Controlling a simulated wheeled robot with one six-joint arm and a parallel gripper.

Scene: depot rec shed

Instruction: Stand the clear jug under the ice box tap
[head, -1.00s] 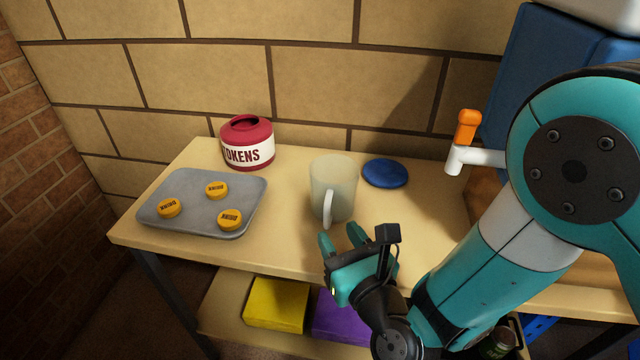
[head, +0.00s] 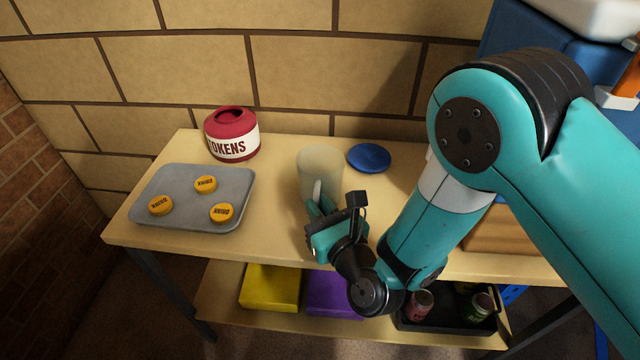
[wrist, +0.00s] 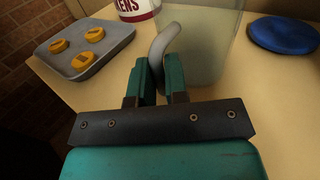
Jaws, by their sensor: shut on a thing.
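The clear jug (head: 322,165) stands upright on the table, its handle facing me. My gripper (head: 318,205) is shut on the jug's handle. In the wrist view the two teal fingers (wrist: 160,80) close on the handle (wrist: 163,42), with the jug's body (wrist: 205,45) behind and to the right. The blue ice box (head: 560,50) is at the upper right, mostly hidden behind my arm. Part of its orange and white tap (head: 622,95) shows at the right edge.
A grey tray (head: 190,218) with three yellow tokens lies left. A red tokens jar (head: 232,135) stands behind it, and a blue disc (head: 369,158) lies right of the jug. The lower shelf holds a yellow block (head: 270,288), a purple block (head: 335,292) and a black bin with cans (head: 450,322).

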